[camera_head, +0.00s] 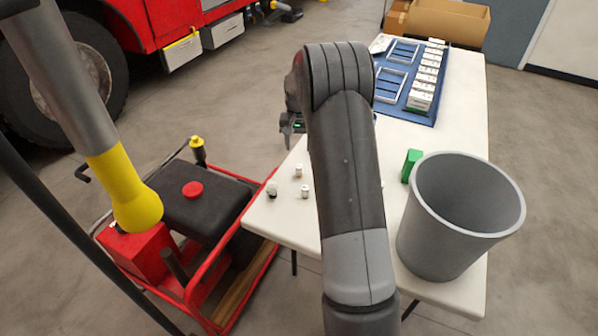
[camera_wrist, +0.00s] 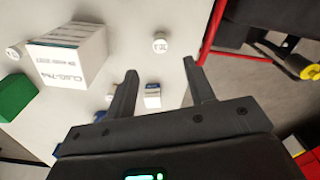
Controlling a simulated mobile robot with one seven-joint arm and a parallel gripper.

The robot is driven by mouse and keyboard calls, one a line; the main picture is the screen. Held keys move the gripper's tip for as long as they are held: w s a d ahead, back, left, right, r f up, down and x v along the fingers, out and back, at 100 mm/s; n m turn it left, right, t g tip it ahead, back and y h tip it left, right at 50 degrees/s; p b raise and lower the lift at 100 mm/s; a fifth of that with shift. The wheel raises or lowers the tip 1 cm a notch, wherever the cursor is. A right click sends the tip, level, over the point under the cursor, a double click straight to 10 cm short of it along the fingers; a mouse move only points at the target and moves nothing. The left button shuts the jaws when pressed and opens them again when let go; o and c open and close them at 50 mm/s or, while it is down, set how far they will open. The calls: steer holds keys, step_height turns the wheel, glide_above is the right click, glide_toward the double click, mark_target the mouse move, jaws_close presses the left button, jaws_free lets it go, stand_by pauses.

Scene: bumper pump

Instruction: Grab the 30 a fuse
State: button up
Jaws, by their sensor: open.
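Several small white cylindrical fuses are on the white table; their ratings are too small to read, so I cannot tell which is the 30 A fuse. In the head view one fuse (camera_head: 298,170) is near the left edge, with a second fuse (camera_head: 305,191) and a darker-sided one (camera_head: 271,190) close by. My gripper (camera_head: 291,124) is partly hidden behind my arm. In the wrist view my gripper (camera_wrist: 160,70) is open and empty. A blue-and-white fuse (camera_wrist: 152,96) shows between its fingers, and a round-topped fuse (camera_wrist: 160,43) lies beyond the fingertips.
A white printed box (camera_wrist: 72,52) and a green block (camera_wrist: 15,97) stand on the table; the green block also shows in the head view (camera_head: 411,165) beside a grey bin (camera_head: 468,222). A blue mat (camera_head: 390,110) carries boxes and frames. A red cart (camera_head: 262,207) adjoins the table's left.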

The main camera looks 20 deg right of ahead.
mark_target(299, 166)
steer(key=shift+w+d+f, duration=0.15)
steer(key=shift+w+f, duration=0.05)
steer(key=shift+f, duration=0.55)
step_height(299, 166, down, 10)
steer(key=shift+w+d+f, duration=0.1)
steer(key=shift+w+f, duration=0.05)
steer(key=shift+f, duration=0.05)
steer(key=shift+c, duration=0.2)
steer(key=c, duration=1)
steer(key=shift+r, duration=0.1)
